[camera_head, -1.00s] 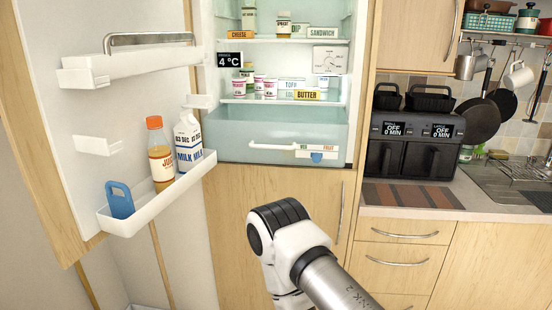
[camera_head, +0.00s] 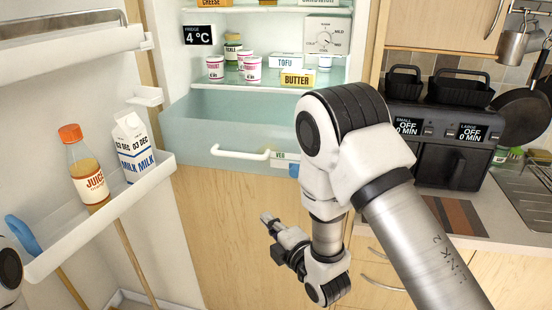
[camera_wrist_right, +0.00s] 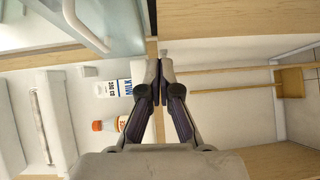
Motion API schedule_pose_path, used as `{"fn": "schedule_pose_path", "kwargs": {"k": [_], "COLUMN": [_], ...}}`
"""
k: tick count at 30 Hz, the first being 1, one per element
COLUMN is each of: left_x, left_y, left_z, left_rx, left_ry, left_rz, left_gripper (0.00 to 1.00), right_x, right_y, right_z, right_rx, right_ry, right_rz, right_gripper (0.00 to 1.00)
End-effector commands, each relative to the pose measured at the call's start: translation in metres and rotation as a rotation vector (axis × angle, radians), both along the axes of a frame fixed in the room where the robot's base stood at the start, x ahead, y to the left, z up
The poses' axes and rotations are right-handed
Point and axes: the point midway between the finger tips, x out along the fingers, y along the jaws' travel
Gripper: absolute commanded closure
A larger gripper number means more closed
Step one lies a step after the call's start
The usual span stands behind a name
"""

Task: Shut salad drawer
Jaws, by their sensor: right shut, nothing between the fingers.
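The salad drawer (camera_head: 225,112) is a pale teal, see-through bin at the bottom of the open fridge. It appears pulled out, with its front standing forward of the shelf above. Its white bar handle (camera_head: 240,154) runs across the front; the right end of the drawer is hidden behind my right arm. In the right wrist view the drawer (camera_wrist_right: 112,20) and its handle (camera_wrist_right: 82,25) are at the upper left. My right gripper (camera_head: 266,218) is shut and empty, below the handle and apart from it; its fingertips (camera_wrist_right: 159,62) also show in the wrist view. My left gripper is out of view.
The open fridge door on the left has a rack (camera_head: 110,215) with a juice bottle (camera_head: 88,170) and a milk carton (camera_head: 133,150). Yogurt pots, tofu and butter (camera_head: 298,78) stand on the shelf above. A black air fryer (camera_head: 440,130) stands on the right counter.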

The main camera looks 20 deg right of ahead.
Motion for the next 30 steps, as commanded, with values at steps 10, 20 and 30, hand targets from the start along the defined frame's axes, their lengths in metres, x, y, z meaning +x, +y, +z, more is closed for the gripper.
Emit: {"fn": "schedule_pose_path", "kwargs": {"k": [10,20,30], "left_x": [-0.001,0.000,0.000], "left_y": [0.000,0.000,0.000], "left_z": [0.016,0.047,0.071], "left_rx": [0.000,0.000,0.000], "left_ry": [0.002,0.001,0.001], "left_rz": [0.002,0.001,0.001], "left_gripper": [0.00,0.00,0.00], "right_x": [0.024,0.092,0.137], "right_y": [0.006,0.020,0.001], "right_z": [0.045,0.046,0.042], "right_rx": [-0.005,-0.003,-0.003], "right_ry": [-0.067,-0.066,-0.063], "right_rz": [0.007,0.007,0.006], "right_gripper": [1.00,1.00,1.00]}}
